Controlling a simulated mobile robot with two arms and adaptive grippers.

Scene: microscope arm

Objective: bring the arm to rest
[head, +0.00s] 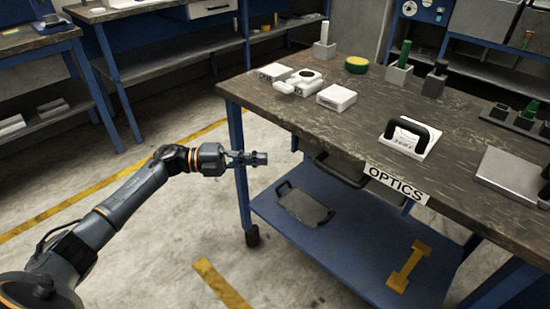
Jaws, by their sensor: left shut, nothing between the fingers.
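My left gripper (256,158) is shut and empty. It is in front of the left end of the workbench (370,133) in the picture, below the height of its top, with my left arm reaching in from the lower left. I cannot tell whether it is clear of the blue table leg behind it. My right gripper is not in view. No microscope can be made out for certain; a white piece with a round dark opening (303,76) sits on the bench among small white boxes.
A white block with a black handle (408,135) stands near the bench's front edge, by the OPTICS label (397,184). A dark tray (303,205) and a yellow piece (408,266) lie on the blue lower shelf (350,240). Open floor surrounds my left arm.

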